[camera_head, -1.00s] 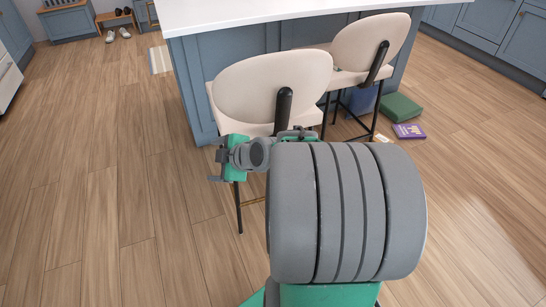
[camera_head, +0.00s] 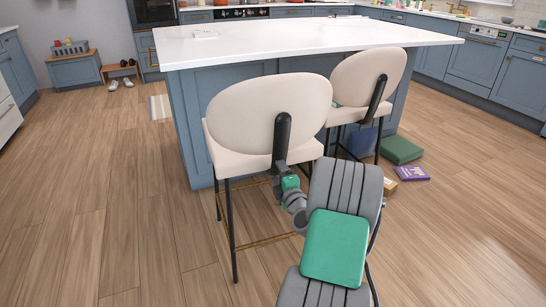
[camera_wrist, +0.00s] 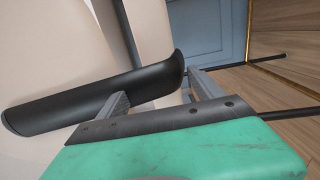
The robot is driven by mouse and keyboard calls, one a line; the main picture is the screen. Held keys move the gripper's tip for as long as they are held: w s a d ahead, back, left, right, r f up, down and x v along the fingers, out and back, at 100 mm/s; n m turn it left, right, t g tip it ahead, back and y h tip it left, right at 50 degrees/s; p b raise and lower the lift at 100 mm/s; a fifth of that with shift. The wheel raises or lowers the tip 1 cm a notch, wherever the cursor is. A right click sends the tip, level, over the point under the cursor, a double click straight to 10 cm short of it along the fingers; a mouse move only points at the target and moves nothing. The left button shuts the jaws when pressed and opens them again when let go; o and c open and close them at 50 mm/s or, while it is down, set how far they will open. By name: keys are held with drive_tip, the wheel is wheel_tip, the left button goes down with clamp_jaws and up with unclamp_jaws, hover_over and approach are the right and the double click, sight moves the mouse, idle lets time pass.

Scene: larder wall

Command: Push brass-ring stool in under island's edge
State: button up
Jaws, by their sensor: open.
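The brass-ring stool (camera_head: 268,112) is the nearer left one, with a cream back and seat, black legs and a brass foot rail low down. It stands upright at the island (camera_head: 300,52), its seat close to the island's side. My gripper (camera_head: 290,182) is low behind its backrest, by the lower end of the black back post (camera_head: 281,138). In the wrist view my gripper (camera_wrist: 160,95) is open, with the black post (camera_wrist: 95,98) passing just ahead of its fingers. I cannot tell whether they touch. My arm hides part of the stool's right legs.
A second cream stool (camera_head: 366,82) stands close on the right. A green box (camera_head: 400,149), a purple book (camera_head: 412,173) and a small tan box (camera_head: 383,186) lie on the floor right of it. The floor on the left is clear.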

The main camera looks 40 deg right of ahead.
sight(272, 164)
drive_tip(key=x, duration=0.6)
drive_tip(key=shift+a+b, duration=0.1)
drive_tip(key=shift+b, duration=0.2)
drive_tip(key=shift+c, duration=0.4)
drive_tip(key=shift+f, duration=0.1)
clamp_jaws()
